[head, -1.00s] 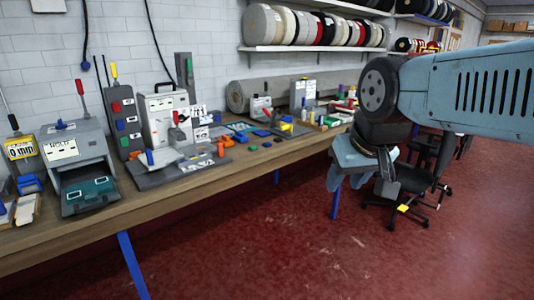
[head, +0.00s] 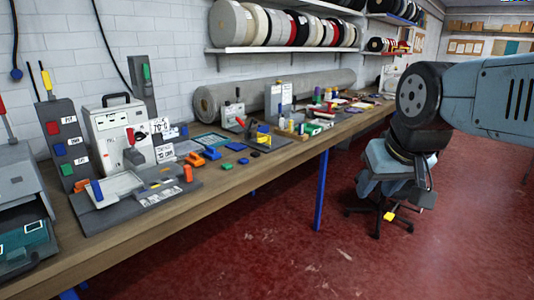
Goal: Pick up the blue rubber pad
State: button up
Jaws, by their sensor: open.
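Several small flat blue pieces lie on the wooden bench; a wider one, which looks like the blue rubber pad (head: 236,147), lies right of the orange blocks. Two smaller blue pieces lie just in front of it. At this size I cannot be sure which is the rubber pad.
The bench (head: 225,190) runs from front left to back right. A grey machine (head: 120,138), a grey base plate with blocks and a dark upright panel stand left of the blue pieces. A grey roll (head: 215,102) lies behind. The floor is clear in front.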

aim_at(243, 161)
jog(key=z, duration=0.35)
jog(key=i, duration=1.2)
